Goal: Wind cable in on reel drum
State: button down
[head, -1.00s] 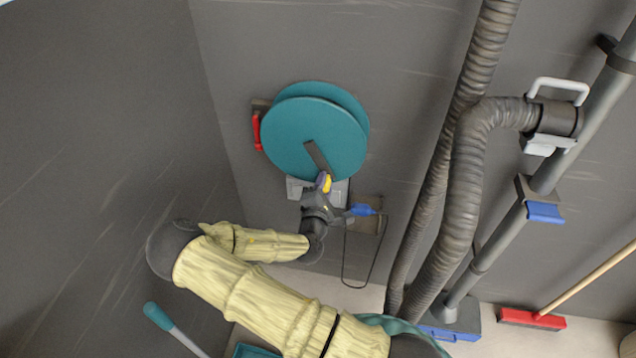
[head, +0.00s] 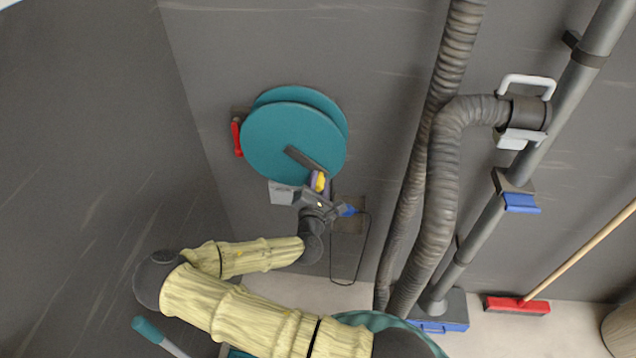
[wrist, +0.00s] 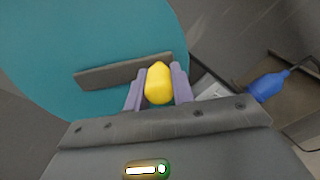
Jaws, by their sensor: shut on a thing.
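The teal reel drum (head: 285,140) is mounted on the grey wall, and its front disc also fills the upper left of the wrist view (wrist: 60,40). A grey crank arm (head: 304,158) runs from the disc's middle down and right to a yellow knob (head: 319,181). My gripper (head: 318,186) is shut on this yellow knob (wrist: 159,84), with a pale purple finger on each side of it. The black cable (head: 365,245) hangs in a loop below right of the drum, with a blue plug (head: 348,210) at its upper end. The cable on the drum is hidden behind the disc.
A red lever (head: 238,138) sits left of the drum. Ribbed grey hoses (head: 440,190) and a pipe (head: 480,235) run down the wall to the right. A red broom (head: 516,305) stands on the floor at lower right. The wall between drum and hoses is mostly clear.

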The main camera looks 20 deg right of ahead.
jog(key=shift+f, duration=0.15)
jog(key=c, duration=1.2)
grip_release()
jog(key=b+v, duration=0.1)
jog(key=v, duration=0.7)
jog(key=shift+a+b, duration=0.1)
jog(key=shift+b, duration=0.2)
jog(key=p+v, duration=0.6)
jog(key=v, duration=0.3)
jog(key=shift+s, duration=0.25)
